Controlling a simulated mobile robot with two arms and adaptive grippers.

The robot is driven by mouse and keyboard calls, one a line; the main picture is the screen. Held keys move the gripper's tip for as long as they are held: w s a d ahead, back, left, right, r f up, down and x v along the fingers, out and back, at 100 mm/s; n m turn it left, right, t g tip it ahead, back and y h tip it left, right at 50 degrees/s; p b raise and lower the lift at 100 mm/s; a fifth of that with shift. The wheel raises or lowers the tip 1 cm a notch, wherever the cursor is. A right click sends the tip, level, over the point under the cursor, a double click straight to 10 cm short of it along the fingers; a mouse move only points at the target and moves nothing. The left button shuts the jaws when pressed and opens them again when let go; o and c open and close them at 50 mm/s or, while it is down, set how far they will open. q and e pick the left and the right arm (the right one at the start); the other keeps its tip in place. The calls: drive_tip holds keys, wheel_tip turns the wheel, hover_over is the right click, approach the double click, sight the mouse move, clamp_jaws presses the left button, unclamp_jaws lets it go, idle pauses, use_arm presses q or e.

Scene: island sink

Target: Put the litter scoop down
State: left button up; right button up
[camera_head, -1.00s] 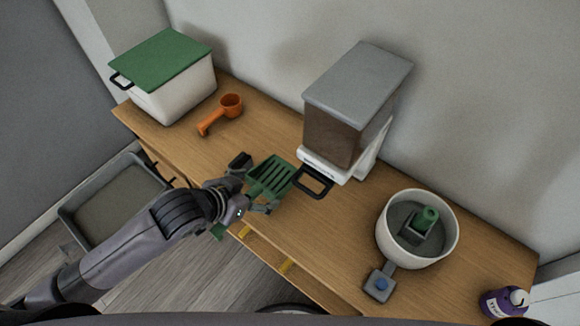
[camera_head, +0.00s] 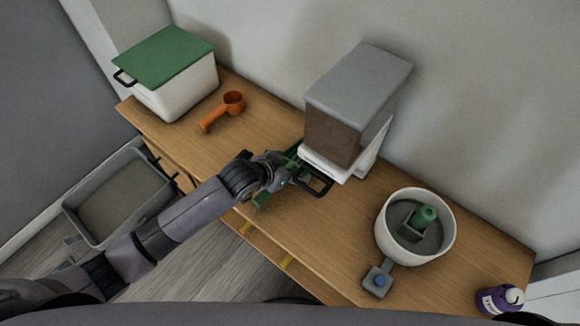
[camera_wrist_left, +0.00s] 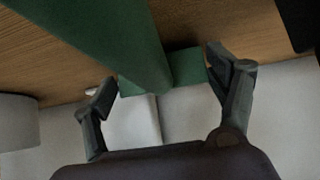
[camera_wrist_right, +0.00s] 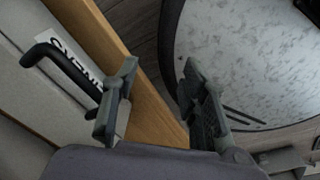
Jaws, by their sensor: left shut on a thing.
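The green litter scoop (camera_head: 290,155) is over the wooden counter, just left of the grey-lidded container, mostly hidden behind my left gripper (camera_head: 284,170). In the left wrist view, the scoop (camera_wrist_left: 105,38) fills the upper left and runs down between the fingers of my left gripper (camera_wrist_left: 165,88). That gripper is shut on it. I cannot tell whether the scoop touches the counter. My right gripper (camera_wrist_right: 160,78) shows only in its own wrist view, fingers apart and empty, over a wooden edge.
The grey-lidded container (camera_head: 345,120) with a black handle stands close to the left gripper. An orange scoop (camera_head: 224,110) and a green-lidded bin (camera_head: 172,75) are at the left. The counter's front middle (camera_head: 320,235) is clear.

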use_arm(q)
drive_tip(key=shift+w+d+f, duration=0.15)
drive_tip(key=shift+f, duration=0.25)
drive_tip(key=o, duration=1.2)
drive_tip(key=shift+f, duration=0.1)
